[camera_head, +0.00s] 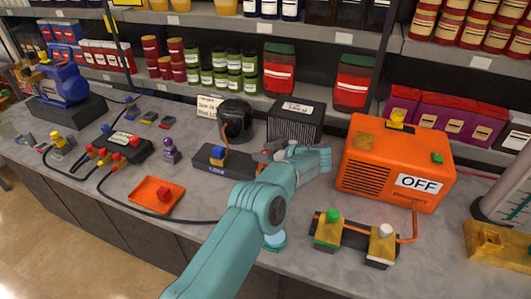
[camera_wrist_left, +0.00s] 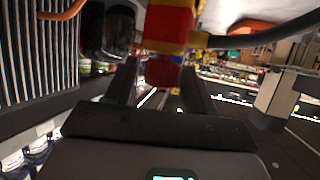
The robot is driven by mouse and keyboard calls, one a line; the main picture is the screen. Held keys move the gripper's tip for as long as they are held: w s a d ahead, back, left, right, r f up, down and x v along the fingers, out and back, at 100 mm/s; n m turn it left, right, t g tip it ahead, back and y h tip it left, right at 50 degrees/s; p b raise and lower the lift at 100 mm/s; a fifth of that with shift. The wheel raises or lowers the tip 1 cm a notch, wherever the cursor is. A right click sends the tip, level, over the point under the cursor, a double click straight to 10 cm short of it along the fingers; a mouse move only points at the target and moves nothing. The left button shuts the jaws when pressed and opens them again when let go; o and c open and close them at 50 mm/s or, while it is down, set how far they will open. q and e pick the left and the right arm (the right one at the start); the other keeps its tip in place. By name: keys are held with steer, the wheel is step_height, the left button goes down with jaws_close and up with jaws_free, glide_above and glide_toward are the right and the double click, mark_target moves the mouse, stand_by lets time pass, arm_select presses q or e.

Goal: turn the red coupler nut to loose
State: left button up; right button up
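My left arm comes up from the bottom of the head view, and its gripper (camera_head: 266,157) points left towards the dark block (camera_head: 232,163) with a blue knob. In the left wrist view the two dark fingers (camera_wrist_left: 162,82) stand apart. A red part with a yellow band (camera_wrist_left: 168,30), seemingly the coupler nut, stands between and beyond their tips. I cannot tell whether the fingers touch it. In the head view a small bit of red shows at the gripper; most of the nut is hidden there. My right gripper is not in view.
An orange machine (camera_head: 396,163) with an OFF sign stands right of the gripper. A black ribbed box (camera_head: 296,121) and a dark round vessel (camera_head: 235,120) stand behind. A black hose (camera_head: 185,219) runs along the bench. An orange tray (camera_head: 150,202) holds a red piece.

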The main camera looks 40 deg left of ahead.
arm_select(q)
steer(key=shift+d+r, duration=0.1)
steer(key=shift+d, duration=0.4)
steer(key=b+v, duration=0.2)
steer(key=v, duration=1.3)
steer(key=shift+r+b, duration=0.2)
steer(key=shift+b, duration=0.1)
steer(key=shift+s+d, duration=0.1)
